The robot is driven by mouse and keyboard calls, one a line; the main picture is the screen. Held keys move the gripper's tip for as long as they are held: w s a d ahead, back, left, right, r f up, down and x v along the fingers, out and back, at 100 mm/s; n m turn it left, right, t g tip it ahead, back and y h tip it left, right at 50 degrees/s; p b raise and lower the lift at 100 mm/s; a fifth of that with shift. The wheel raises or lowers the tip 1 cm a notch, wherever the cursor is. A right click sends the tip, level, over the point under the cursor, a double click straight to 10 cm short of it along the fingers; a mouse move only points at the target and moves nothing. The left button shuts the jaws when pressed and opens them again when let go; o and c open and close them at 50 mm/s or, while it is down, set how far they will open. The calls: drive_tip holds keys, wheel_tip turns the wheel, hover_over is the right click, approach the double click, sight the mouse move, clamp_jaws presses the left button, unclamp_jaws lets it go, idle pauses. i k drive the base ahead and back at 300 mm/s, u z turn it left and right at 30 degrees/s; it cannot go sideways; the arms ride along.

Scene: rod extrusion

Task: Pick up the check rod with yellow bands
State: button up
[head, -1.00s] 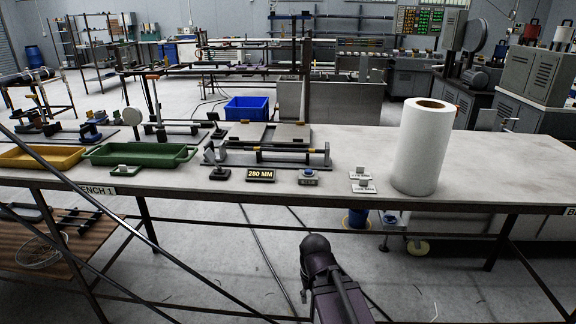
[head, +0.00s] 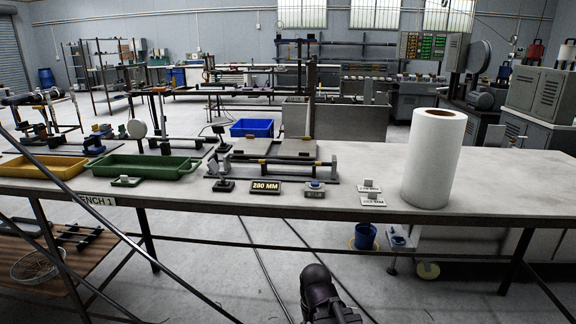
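A dark rod with yellow bands (head: 290,162), which looks like the check rod, lies level across a grey measuring fixture (head: 330,180) on the bench. It is small and partly hidden among the fixture's parts. A dark rounded part of my own arm shows at the bottom centre of the head view, in front of the bench and well below the rod. My gripper fingers do not show.
The grey bench (head: 520,180) carries a yellow tray (head: 45,170), a green tray (head: 140,168), a "280 MM" display (head: 265,188), a small button box (head: 315,189), labelled cards (head: 371,193) and a large white roll (head: 433,160). Bare bench lies right of the roll.

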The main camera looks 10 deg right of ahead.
sight(282, 162)
drive_tip(key=u, duration=0.05)
drive_tip(key=i, duration=1)
drive_tip(key=z, duration=0.05)
